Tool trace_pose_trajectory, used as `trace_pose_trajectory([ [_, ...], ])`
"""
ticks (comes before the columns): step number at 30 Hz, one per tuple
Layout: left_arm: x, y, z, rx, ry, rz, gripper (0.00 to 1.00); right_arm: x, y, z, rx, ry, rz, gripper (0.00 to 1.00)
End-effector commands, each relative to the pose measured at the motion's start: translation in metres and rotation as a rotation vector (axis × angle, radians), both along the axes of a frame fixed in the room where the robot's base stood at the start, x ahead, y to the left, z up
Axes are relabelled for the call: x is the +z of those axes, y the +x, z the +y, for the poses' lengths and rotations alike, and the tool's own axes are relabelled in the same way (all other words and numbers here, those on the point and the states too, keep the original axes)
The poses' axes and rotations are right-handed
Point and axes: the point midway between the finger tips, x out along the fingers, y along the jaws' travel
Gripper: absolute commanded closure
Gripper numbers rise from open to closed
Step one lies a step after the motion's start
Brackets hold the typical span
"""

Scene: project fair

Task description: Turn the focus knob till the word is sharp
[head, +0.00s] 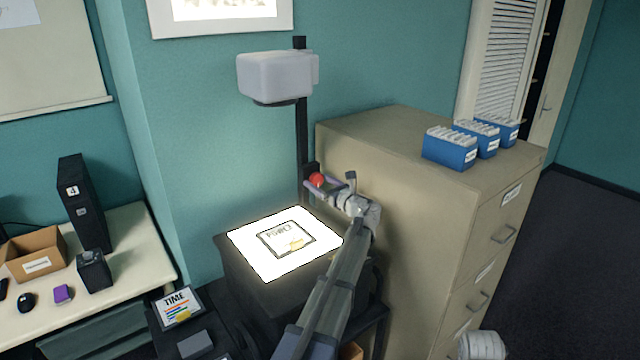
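The projector's bright glass stage (262,270) lies on a dark box, with a framed sheet (268,241) on it bearing a short word and a small yellow patch. A dark post (302,135) rises behind it and carries the pale projector head (275,76). The red focus knob (318,179) is on the post's side, low down. The wall screen (222,10) is cut off at the top, showing only blurred marks.
A beige filing cabinet (410,160) stands close to the right of the post, with blue file boxes (449,152) on top. A desk (135,262) at left holds a cardboard box (34,262) and a black binder (84,205). Open floor lies at right.

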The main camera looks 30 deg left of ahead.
Motion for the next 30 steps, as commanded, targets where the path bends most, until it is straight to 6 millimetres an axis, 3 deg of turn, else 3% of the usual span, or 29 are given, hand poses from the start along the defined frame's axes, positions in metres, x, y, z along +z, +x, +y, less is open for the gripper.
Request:
trace_pose_trajectory([
  [2, 0.0000, 0.0000, -0.0001, 0.000, 0.000, 0.000, 0.28, 0.0000, 0.0000, 0.0000, 0.000, 0.000, 0.000, 0.50],
  [20, 0.0000, -0.0001, -0.0002, 0.000, 0.000, 0.000, 0.95, 0.0000, 0.0000, 0.0000, 0.000, 0.000, 0.000, 0.50],
  [25, 0.0000, -0.0001, -0.0002, 0.000, -0.016, -0.038, 0.96, 0.0000, 0.0000, 0.0000, 0.000, 0.000, 0.000, 0.50],
  [30, 0.0000, 0.0004, -0.0004, 0.001, -0.087, -0.210, 0.96, 0.0001, 0.0000, 0.0000, 0.000, 0.000, 0.000, 0.50],
])
